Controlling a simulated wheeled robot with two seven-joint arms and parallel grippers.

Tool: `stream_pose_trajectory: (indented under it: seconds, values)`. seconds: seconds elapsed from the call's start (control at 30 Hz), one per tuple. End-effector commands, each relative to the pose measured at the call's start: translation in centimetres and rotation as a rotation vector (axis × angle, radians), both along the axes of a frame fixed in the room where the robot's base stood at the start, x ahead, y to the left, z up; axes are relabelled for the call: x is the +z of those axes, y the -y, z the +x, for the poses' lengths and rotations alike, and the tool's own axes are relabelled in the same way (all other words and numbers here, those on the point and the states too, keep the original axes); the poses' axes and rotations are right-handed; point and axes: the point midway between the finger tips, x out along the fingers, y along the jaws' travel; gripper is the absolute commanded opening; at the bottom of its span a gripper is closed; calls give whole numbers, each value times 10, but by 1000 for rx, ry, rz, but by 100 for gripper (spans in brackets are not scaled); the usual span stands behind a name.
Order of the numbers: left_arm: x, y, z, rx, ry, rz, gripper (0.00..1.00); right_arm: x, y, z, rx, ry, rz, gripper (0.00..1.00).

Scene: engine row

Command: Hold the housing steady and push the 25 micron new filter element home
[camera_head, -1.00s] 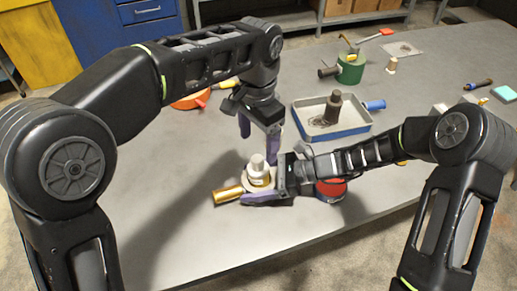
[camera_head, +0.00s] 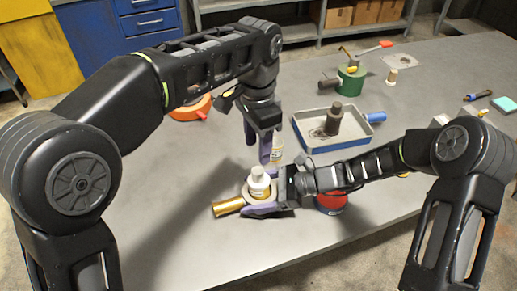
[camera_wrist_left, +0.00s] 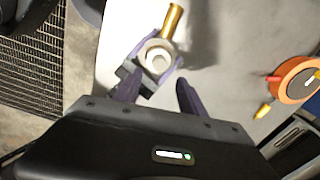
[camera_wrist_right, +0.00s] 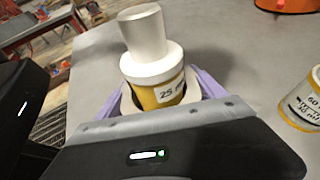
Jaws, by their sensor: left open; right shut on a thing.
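The new filter element (camera_head: 259,184) is yellow with a white cap and a narrower white top. The right wrist view shows its "25" label on the element (camera_wrist_right: 160,92). It stands in the pale ring of the housing, part of its yellow body showing above the rim. The housing has a brass tube (camera_head: 228,207) pointing left; the left wrist view shows the tube (camera_wrist_left: 172,20) too. My right gripper (camera_head: 262,209) is shut on the housing, a purple finger on either side. My left gripper (camera_head: 258,154) is open and empty above and behind the element, fingers pointing down.
A container marked "60" (camera_wrist_right: 302,102) stands behind the housing. A red-topped can (camera_head: 331,203) is right of it, under my right arm. A blue-edged tray (camera_head: 312,142) with a dark cylinder lies further back. An orange ring (camera_head: 188,112) is back left. The table's front is clear.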

Motion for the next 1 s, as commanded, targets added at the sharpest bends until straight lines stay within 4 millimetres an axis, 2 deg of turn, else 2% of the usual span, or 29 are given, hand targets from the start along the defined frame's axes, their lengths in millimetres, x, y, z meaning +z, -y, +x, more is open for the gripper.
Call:
stream_pose_trajectory:
  seconds: [0.03, 0.37, 0.57, 1.0]
  values:
    - [2, 0, 0, -15, -1, 0, 43, 0, 0, -1, 1, -2, 1, 9]
    - [1, 0, 0, -20, -2, 0, 16, 0, 0, -1, 1, -2, 1, 9]
    - [-11, 0, 0, -19, -3, 2, 0, 0, 0, -1, 1, -2, 1, 9]
    - [-55, 0, 0, -18, -2, 1, 0, 0, 0, -1, 1, -2, 1, 9]
